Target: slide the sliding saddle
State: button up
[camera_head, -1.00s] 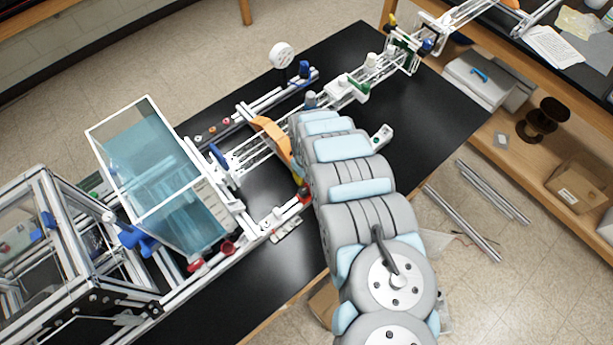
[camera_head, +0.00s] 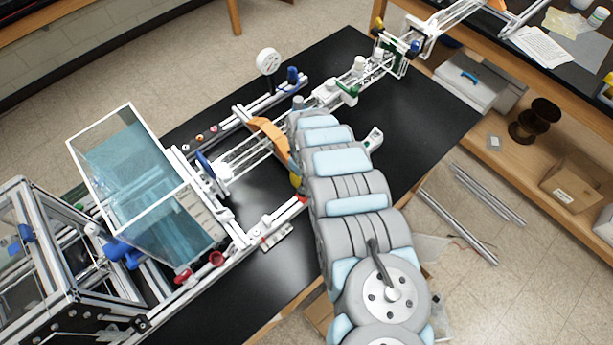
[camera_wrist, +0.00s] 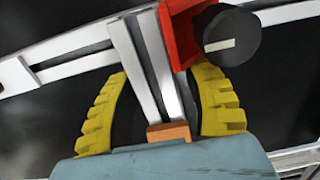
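My gripper (camera_wrist: 160,74) shows in the wrist view as two yellow ribbed fingers spread on either side of a silver extrusion post. Dark gaps show between post and fingers lower down; contact near the tips is unclear. The post has an orange end piece (camera_wrist: 168,132). A red bracket with a black knob (camera_wrist: 232,36) sits at the post's far end, beside the right finger, on a silver cross rail. It may be the sliding saddle, but I cannot be sure. In the head view my arm hides most of the gripper; a little yellow shows by a red part (camera_head: 302,200).
The extrusion frame's rails (camera_head: 262,160) run diagonally across the black table (camera_head: 415,110). An orange arch (camera_head: 266,133) stands close left of my arm. A clear blue-tinted tank (camera_head: 130,165) stands further left. A round white gauge (camera_head: 268,61) stands behind. The table right of my arm is mostly clear.

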jog(key=shift+o, duration=0.6)
jog(key=shift+r, duration=0.15)
jog(key=shift+r, duration=0.5)
notch_tip(320, 180, up, 11)
jog(key=shift+w+a+f, duration=0.1)
jog(key=shift+f, duration=0.05)
dwell(0.5)
